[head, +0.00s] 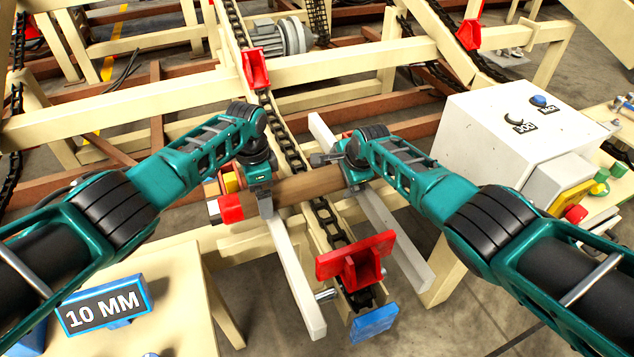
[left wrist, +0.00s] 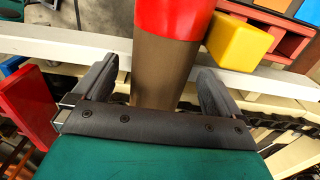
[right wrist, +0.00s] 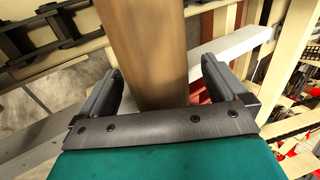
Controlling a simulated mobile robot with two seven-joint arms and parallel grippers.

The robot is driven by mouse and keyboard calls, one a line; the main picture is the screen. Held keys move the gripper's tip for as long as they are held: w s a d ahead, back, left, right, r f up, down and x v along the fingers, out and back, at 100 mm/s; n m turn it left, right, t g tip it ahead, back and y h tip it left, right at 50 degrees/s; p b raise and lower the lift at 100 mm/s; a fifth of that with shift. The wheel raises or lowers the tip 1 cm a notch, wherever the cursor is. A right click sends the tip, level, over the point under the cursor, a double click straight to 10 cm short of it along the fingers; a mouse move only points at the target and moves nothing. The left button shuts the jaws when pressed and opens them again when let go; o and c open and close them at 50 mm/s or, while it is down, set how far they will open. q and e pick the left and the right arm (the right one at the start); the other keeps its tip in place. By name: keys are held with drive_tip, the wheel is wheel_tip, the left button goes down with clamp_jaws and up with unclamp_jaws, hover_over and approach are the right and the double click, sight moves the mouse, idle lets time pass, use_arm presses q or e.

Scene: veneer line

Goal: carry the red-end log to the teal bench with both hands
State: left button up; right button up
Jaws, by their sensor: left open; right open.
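The red-end log (head: 308,187) lies across two pale rails of the chain conveyor, its red end (head: 231,208) to the left. My left gripper (head: 264,200) is at the log near the red end. In the left wrist view its open fingers (left wrist: 157,72) stand on either side of the brown part (left wrist: 162,70), just behind the red band. My right gripper (head: 352,178) is at the log's other end. In the right wrist view its open fingers (right wrist: 160,70) straddle the brown wood (right wrist: 145,45). I cannot make out a teal bench.
A red bracket (head: 356,262) and a blue block (head: 374,323) sit at the conveyor's near end. A cream table (head: 180,325) with a "10 MM" sign (head: 104,308) is at lower left. A white control box (head: 510,135) stands at right. A yellow block (left wrist: 238,41) is close beside the red end.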

use_arm(q)
drive_tip(key=shift+f, duration=0.45)
use_arm(e)
drive_tip(key=shift+a+f, duration=0.1)
drive_tip(key=shift+f, duration=0.25)
use_arm(q)
drive_tip(key=shift+f, duration=0.1)
use_arm(e)
drive_tip(key=shift+f, duration=0.1)
use_arm(q)
drive_tip(key=shift+c, duration=0.2)
use_arm(e)
drive_tip(key=shift+c, duration=0.2)
use_arm(q)
drive_tip(key=c, duration=1.5)
use_arm(e)
drive_tip(key=c, duration=1.5)
use_arm(q)
drive_tip(key=shift+c, duration=0.7)
use_arm(e)
drive_tip(key=shift+w, duration=0.1)
drive_tip(key=shift+c, duration=0.2)
